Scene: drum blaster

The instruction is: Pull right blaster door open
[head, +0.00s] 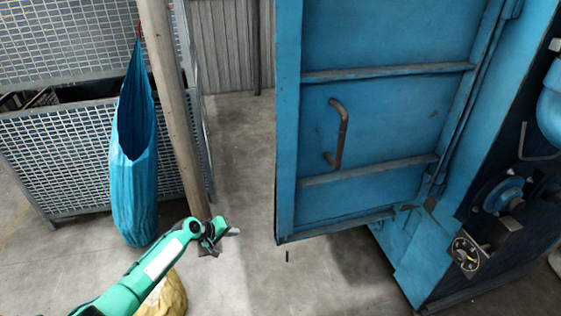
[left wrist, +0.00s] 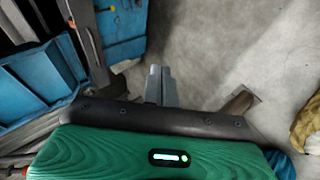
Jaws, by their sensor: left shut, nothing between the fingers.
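The blue blaster door (head: 385,115) fills the upper middle of the head view. It has a bent brown bar handle (head: 341,133) left of its middle and meets the blue machine along its right side. Its left edge stands free, with floor visible beside and under it, so it looks swung out from the machine. My left gripper (head: 232,232) is below and left of the door, apart from the door and handle. In the left wrist view its grey fingers (left wrist: 161,85) are together, with nothing between them. My right gripper is not in view.
The machine's dark side panel at right carries a round gauge (head: 466,253) and a blue valve (head: 503,195). A wooden post (head: 172,95), a hanging blue bag (head: 135,170) and a wire mesh cage (head: 60,150) stand at left. A yellow sack (head: 168,298) lies near my left arm. Concrete floor between is clear.

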